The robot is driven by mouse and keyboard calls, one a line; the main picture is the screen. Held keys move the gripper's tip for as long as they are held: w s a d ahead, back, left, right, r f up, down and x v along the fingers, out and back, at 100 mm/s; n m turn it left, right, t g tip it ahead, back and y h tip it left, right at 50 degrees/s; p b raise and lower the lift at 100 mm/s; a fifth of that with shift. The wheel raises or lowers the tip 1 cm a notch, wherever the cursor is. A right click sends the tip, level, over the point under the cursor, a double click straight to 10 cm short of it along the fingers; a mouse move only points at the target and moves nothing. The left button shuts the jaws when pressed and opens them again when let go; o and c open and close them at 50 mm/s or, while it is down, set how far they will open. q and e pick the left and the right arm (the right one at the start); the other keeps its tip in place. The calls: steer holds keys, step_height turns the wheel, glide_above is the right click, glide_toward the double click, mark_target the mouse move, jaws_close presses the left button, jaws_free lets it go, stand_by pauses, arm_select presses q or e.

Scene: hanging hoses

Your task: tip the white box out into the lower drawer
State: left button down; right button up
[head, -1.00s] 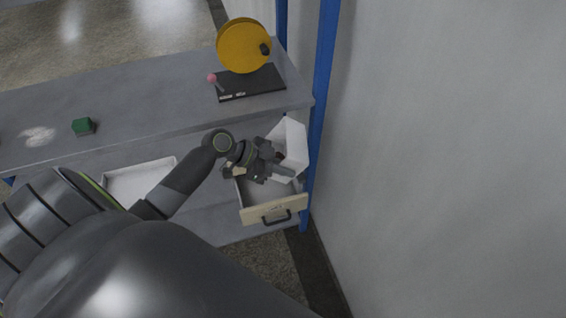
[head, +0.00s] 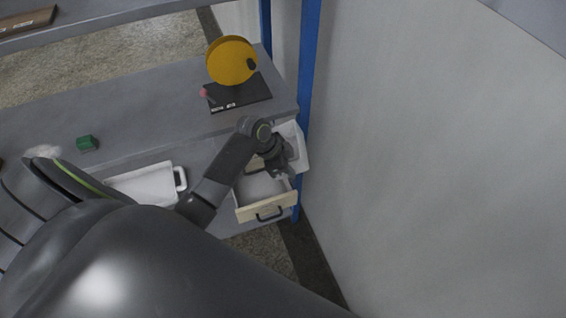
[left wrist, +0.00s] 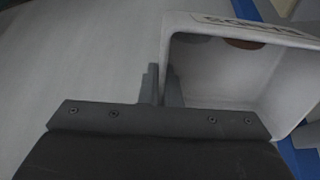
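In the left wrist view, the fingers (left wrist: 161,86) are close together on the near wall of the white box (left wrist: 238,85). Its open side faces the camera, and a brown item (left wrist: 243,44) shows inside at the top edge. The drawer's visible floor looks bare; its back is hidden. My right gripper is not in view.
A yellow disc (head: 230,61) on a black base (head: 238,93) stands on the grey top, with a green block (head: 87,143) to the left. A white tray (head: 145,187) with a handle lies left of my arm. A blue post (head: 304,100) and wall are close on the right.

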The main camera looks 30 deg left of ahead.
mark_target(302, 159)
arm_select(q)
steer(key=d+y+p, duration=0.1)
steer(key=w+d+r+g+y+p, duration=0.1)
steer(key=p, duration=0.1)
steer(key=shift+w+g, duration=0.15)
steer(key=shift+g, duration=0.15)
steer(key=shift+w+d+g+y+p, duration=0.25)
steer(key=shift+d+g+y, duration=0.1)
steer(key=shift+y, duration=0.25)
steer(key=shift+w+d+g+y+p, duration=0.15)
steer(key=shift+d+g+y+p, duration=0.15)
steer(key=shift+y, duration=0.3)
steer(key=shift+a, duration=0.1)
step_height(302, 159, down, 8)
steer(key=b, duration=0.7)
steer(key=shift+r+b, duration=0.25)
steer(key=shift+b, duration=0.15)
steer(key=shift+r, duration=0.1)
